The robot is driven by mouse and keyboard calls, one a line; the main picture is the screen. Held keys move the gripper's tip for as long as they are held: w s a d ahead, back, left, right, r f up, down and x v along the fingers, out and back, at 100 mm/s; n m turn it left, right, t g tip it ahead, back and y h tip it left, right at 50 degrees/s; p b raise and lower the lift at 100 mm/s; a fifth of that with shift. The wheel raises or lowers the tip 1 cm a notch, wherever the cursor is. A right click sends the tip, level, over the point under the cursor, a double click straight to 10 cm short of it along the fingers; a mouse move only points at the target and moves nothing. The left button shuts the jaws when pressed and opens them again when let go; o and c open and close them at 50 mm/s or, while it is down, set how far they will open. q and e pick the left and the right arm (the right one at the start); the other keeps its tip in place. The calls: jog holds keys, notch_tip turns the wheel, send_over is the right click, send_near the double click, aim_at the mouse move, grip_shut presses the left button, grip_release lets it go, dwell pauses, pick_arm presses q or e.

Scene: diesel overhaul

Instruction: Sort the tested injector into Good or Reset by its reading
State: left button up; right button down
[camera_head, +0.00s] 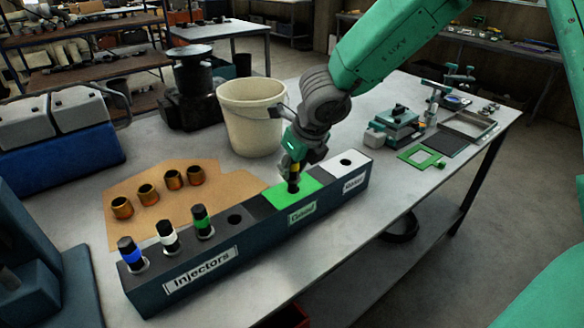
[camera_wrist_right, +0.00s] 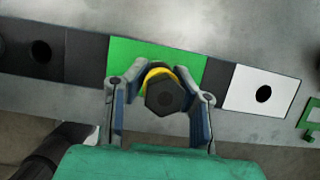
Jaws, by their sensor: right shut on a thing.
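My right gripper (camera_head: 294,165) is shut on a black injector with a yellow band (camera_head: 296,169). In the right wrist view the injector's dark hex top (camera_wrist_right: 166,94) sits between the two fingers (camera_wrist_right: 160,100). It is over the green section (camera_head: 318,186) of the long dark rack (camera_head: 262,243); I cannot tell whether its lower end is in a hole. The white section (camera_head: 339,166) beside it has an empty hole. Injectors with blue (camera_head: 127,251), white (camera_head: 167,237) and green (camera_head: 201,221) bands stand in the "Injectors" section.
An empty hole (camera_head: 235,218) lies between the green-banded injector and the green section. Several copper sleeves (camera_head: 148,194) stand on brown card behind the rack. A cream bucket (camera_head: 250,118) stands close behind my gripper. A teal device (camera_head: 396,125) is further right.

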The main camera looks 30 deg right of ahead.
jog(key=shift+r, duration=0.1)
jog(key=shift+f, duration=0.2)
dwell(0.4)
jog(key=shift+f+b, duration=1)
jog(key=shift+f, duration=0.15)
jog(key=c, duration=0.9)
grip_release()
jog(key=shift+o, duration=0.2)
